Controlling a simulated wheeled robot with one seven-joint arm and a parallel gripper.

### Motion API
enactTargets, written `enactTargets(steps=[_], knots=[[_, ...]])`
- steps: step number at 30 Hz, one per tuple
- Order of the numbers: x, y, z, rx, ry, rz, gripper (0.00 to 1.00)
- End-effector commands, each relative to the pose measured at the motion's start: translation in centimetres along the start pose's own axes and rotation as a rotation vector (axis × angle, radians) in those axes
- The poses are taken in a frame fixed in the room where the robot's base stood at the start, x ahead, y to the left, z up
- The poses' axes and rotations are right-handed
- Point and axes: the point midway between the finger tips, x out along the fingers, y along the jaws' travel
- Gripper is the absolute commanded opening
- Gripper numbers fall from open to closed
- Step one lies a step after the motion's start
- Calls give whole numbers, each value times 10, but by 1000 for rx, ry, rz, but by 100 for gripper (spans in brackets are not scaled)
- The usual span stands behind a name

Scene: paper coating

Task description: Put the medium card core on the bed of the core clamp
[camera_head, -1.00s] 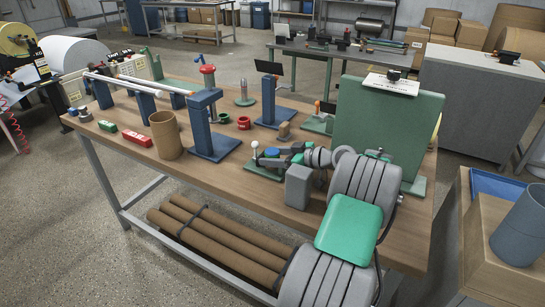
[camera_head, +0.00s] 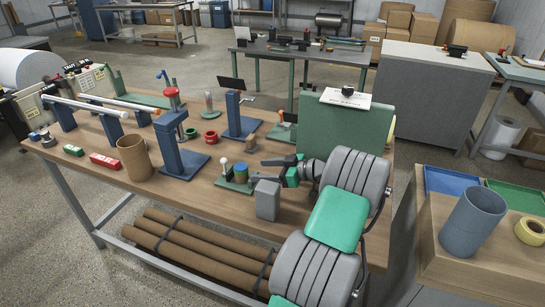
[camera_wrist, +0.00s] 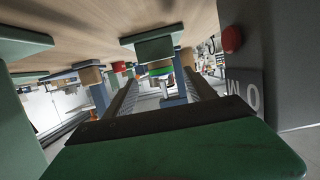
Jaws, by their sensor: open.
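I cannot tell by size which is the medium one. A green-based fixture with a white ball lever, likely the core clamp (camera_head: 237,184), stands left of my gripper. In the wrist view the bench shows at the top, and nothing is between my fingers (camera_wrist: 158,88).
A tall green panel (camera_head: 338,130) rises behind my arm. A grey-blue cylinder (camera_head: 472,222) stands on a box at right.

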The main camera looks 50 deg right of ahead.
Motion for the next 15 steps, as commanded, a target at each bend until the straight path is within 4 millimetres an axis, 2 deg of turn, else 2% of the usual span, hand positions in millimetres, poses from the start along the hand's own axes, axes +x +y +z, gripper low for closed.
enactTargets(steps=[1, 6, 15], knots=[[-10, 0, -11, 6, 1, 1, 64], [-26, 0, -8, 4, 1, 1, 64], [-34, -1, 1, 0, 1, 0, 64]])
